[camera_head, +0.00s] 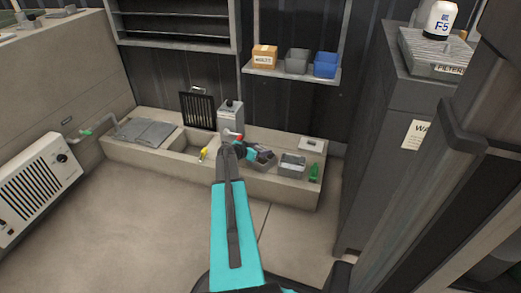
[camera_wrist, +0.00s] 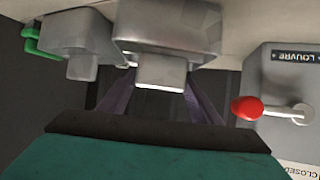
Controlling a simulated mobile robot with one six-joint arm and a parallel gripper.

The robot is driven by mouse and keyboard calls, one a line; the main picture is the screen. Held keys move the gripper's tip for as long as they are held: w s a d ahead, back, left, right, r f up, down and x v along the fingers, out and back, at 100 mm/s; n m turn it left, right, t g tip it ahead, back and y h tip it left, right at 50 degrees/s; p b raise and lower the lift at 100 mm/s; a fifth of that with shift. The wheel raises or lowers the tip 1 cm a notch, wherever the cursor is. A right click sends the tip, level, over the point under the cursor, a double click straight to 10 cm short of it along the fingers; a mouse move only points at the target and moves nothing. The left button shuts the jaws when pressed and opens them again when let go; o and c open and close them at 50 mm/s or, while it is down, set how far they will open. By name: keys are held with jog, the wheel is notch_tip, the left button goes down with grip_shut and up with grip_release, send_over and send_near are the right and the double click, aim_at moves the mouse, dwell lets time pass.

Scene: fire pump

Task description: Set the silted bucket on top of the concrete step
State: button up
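The concrete step (camera_head: 262,186) is a long low ledge along the back wall. Two small grey buckets stand on its right part: a darker one (camera_head: 264,158) by my gripper (camera_head: 246,150) and a lighter one (camera_head: 292,165) to its right. I cannot tell for sure which is the silted bucket. In the wrist view a grey bucket (camera_wrist: 168,28) is straight ahead, its block-like tab (camera_wrist: 161,71) between my two fingers (camera_wrist: 161,100). The fingertips are hidden behind it, so whether they press on it is unclear. The other bucket (camera_wrist: 82,42) shows at left.
A grey louvre box (camera_head: 231,115) with a red-knobbed lever (camera_wrist: 249,108) stands close beside my gripper. A shelf (camera_head: 290,75) hangs above; a dark cabinet (camera_head: 400,130) stands right.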

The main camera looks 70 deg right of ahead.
jog(key=o, duration=0.3)
jog(key=shift+r, duration=0.2)
jog(key=p+v, duration=0.3)
jog(key=v, duration=0.9)
jog(key=shift+w, duration=0.1)
dwell(0.6)
